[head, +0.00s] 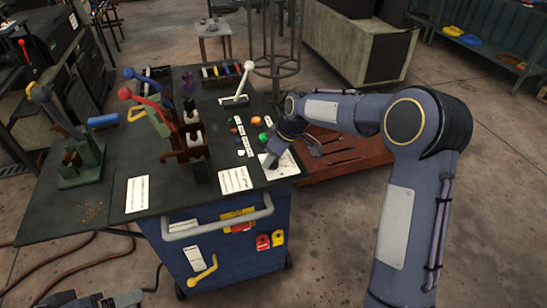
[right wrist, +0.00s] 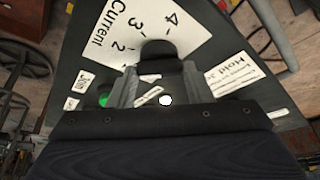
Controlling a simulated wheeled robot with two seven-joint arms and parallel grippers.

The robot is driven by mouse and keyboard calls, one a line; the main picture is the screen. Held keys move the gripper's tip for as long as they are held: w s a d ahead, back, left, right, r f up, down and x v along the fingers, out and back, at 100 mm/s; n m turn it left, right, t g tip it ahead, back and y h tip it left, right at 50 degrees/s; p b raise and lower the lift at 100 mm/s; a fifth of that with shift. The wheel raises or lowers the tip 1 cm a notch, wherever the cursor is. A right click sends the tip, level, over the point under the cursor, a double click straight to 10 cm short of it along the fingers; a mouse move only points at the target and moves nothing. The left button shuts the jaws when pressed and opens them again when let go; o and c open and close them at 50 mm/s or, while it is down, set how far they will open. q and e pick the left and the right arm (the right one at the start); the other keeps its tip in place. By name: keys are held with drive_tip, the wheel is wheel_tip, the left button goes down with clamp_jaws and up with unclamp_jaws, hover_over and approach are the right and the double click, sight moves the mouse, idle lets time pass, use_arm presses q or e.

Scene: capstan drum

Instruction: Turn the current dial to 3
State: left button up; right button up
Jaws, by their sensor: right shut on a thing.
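The current dial's white plate (head: 280,165) lies at the right front corner of the dark cart top. In the right wrist view the plate (right wrist: 110,35) reads "Current" with 2, 3 and 4 visible. The dial's black knob (right wrist: 158,48) stands at the plate's lower edge in that view. My right gripper (right wrist: 160,80) is shut on the knob; in the head view the gripper (head: 272,158) comes down over the plate and hides the knob. The number the knob points to cannot be read. Part of my left gripper (head: 122,299) shows at the bottom left; its jaws are unclear.
A green button (head: 263,138) and small labelled controls sit just behind the plate. A white-handled lever (head: 243,82) rises behind them. Red and blue levers (head: 150,98) stand left of middle. The cart's grey handle (head: 218,222) runs along the front.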

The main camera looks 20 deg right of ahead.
drive_tip(key=m+h, duration=0.1)
drive_tip(key=m, duration=0.2)
drive_tip(key=shift+a+t, duration=0.15)
drive_tip(key=shift+t, duration=0.25)
drive_tip(key=m+h, duration=0.1)
drive_tip(key=m, duration=0.2)
drive_tip(key=shift+s+a+b, duration=0.1)
drive_tip(key=shift+b, duration=0.3)
drive_tip(key=m+h, duration=0.1)
drive_tip(key=m, duration=0.2)
drive_tip(key=m+h, duration=0.1)
drive_tip(key=m, duration=0.3)
drive_tip(key=shift+a+h, duration=0.1)
drive_tip(key=shift+h, duration=0.3)
drive_tip(key=o, duration=1)
drive_tip(key=v, duration=0.8)
drive_tip(key=shift+f, duration=0.1)
